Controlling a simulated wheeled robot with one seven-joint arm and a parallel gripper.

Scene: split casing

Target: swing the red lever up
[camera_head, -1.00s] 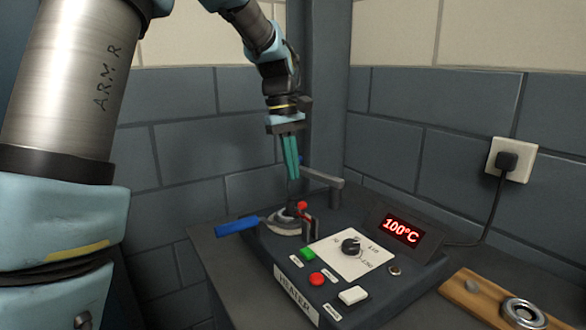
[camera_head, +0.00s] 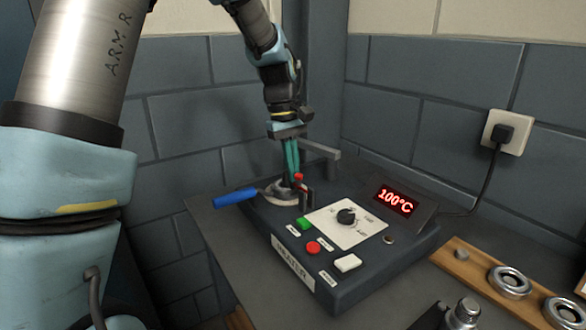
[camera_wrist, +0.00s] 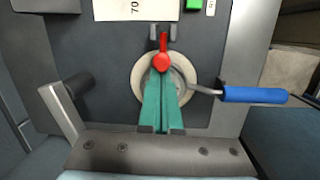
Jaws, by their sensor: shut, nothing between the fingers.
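The red lever (camera_head: 298,177) sits at the back left of the dark heater box (camera_head: 330,270), on a pale round disc (camera_head: 277,196). In the wrist view the red lever (camera_wrist: 163,61) has a round red end, and a thin red arm runs from it toward a dark two-pronged bracket (camera_wrist: 162,33). My gripper (camera_head: 293,184) points down at the disc with its green fingers together and empty. In the wrist view the fingertips of my gripper (camera_wrist: 161,78) are right beside the red end. I cannot tell whether they touch it.
A blue handle (camera_head: 235,198) on a metal rod sticks out from the disc. A grey angled arm (camera_head: 320,149) rises behind. The box has a dial (camera_head: 346,216), buttons and a 100°C display (camera_head: 395,201). A wooden strip with metal rings (camera_head: 510,281) lies at right.

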